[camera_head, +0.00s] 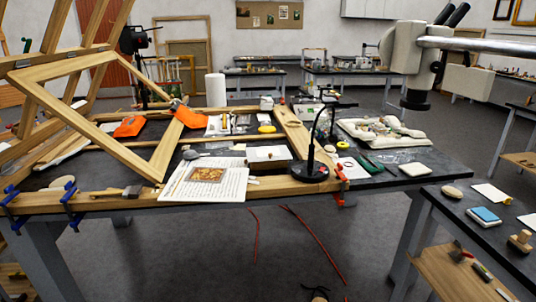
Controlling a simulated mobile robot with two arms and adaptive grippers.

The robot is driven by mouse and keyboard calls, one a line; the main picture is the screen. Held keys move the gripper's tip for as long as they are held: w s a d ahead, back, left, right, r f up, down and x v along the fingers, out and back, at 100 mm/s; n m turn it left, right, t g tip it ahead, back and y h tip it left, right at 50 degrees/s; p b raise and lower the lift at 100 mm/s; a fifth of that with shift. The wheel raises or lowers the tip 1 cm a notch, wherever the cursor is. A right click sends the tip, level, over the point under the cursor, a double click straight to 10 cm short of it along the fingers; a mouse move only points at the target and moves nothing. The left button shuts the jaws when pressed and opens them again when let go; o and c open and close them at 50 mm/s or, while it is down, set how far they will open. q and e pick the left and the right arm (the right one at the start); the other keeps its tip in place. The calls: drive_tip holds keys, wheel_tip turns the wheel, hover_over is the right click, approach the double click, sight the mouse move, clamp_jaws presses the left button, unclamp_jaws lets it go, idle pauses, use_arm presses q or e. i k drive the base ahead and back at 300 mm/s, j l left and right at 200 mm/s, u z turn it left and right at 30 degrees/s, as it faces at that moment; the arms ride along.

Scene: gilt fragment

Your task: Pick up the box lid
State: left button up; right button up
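A small shallow box (268,157) with a dark front side and a pale top sits on the near part of the work table, between a printed sheet and a black lamp stand. I cannot tell whether its pale top is a lid or the inside of the box. No separate lid can be made out clearly. Neither of my grippers can be made out in the head view. A small dark shape (318,294) shows at the bottom edge, too cut off to identify.
The printed sheet with a gilt picture (207,174) lies left of the box. The black lamp (310,170) stands close on its right. A large wooden frame (100,120) leans at left. Blue clamps (72,208) grip the near beam. A microscope arm (470,44) overhangs the right.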

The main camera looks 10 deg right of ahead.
sight(268, 151)
drive_tip(key=z, duration=0.9)
drive_tip(key=i+j+z, duration=0.15)
drive_tip(key=j+z, duration=0.25)
drive_tip(key=i+j+z, duration=0.1)
drive_tip(key=j+z, duration=0.3)
drive_tip(key=j, duration=0.15)
drive_tip(key=j+z, duration=0.4)
drive_tip(key=i+j, duration=0.05)
drive_tip(key=j, duration=0.05)
